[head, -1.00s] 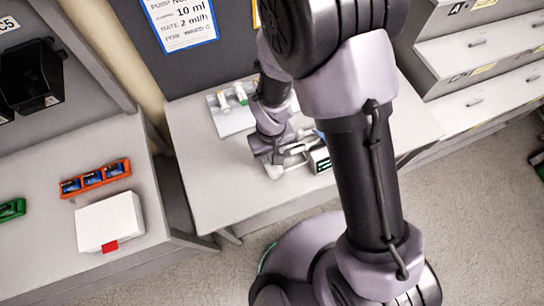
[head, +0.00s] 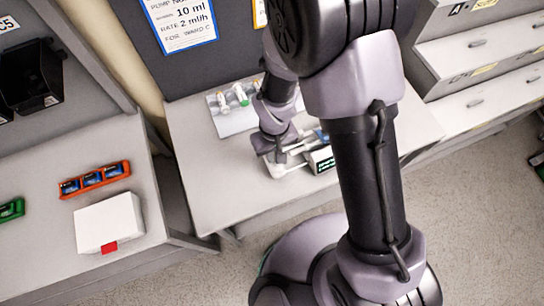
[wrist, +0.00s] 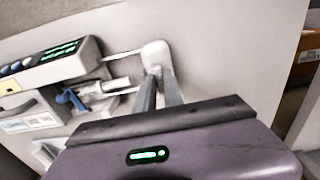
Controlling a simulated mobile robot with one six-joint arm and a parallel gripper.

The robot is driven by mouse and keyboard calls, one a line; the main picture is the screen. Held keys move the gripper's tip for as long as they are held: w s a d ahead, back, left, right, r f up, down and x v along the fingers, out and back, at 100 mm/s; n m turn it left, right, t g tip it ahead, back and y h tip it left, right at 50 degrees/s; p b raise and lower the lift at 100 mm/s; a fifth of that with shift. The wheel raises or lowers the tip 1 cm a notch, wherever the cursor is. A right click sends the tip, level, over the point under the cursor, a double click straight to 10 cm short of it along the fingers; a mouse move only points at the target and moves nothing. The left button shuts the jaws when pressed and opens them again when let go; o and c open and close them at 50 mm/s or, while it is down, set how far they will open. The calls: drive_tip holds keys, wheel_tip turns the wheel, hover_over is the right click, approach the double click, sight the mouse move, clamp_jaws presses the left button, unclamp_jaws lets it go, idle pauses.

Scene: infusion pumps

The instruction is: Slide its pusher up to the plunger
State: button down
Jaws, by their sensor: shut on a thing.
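The infusion pump (head: 320,160) lies on the middle table; its dark display with green marks shows at the left in the wrist view (wrist: 58,54). The white pusher block (wrist: 157,55) stands out from the pump's end on thin rods. The syringe (wrist: 112,88) lies along the pump, its plunger end pointing towards the pusher. My gripper (wrist: 163,78) is shut on the pusher, its fingers meeting at the block; it also shows in the head view (head: 277,158). A gap between plunger and pusher is hard to judge, as the fingers partly cover that spot.
A light tray (head: 232,122) with syringes lies behind the pump. A blue-edged notice (head: 184,20) hangs on the back panel. On the left table are an orange rack (head: 95,180) and a white box (head: 108,222). Drawers (head: 475,75) stand at the right.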

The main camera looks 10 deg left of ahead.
drive_tip(key=shift+w+d, duration=0.5)
drive_tip(key=shift+d, duration=0.35)
drive_tip(key=shift+w+d, duration=0.15)
drive_tip(key=shift+d, duration=0.05)
drive_tip(key=c, duration=1.5)
unclamp_jaws()
wheel_tip(320, 180, up, 7)
drive_tip(key=p, duration=0.4)
drive_tip(key=shift+p, duration=0.35)
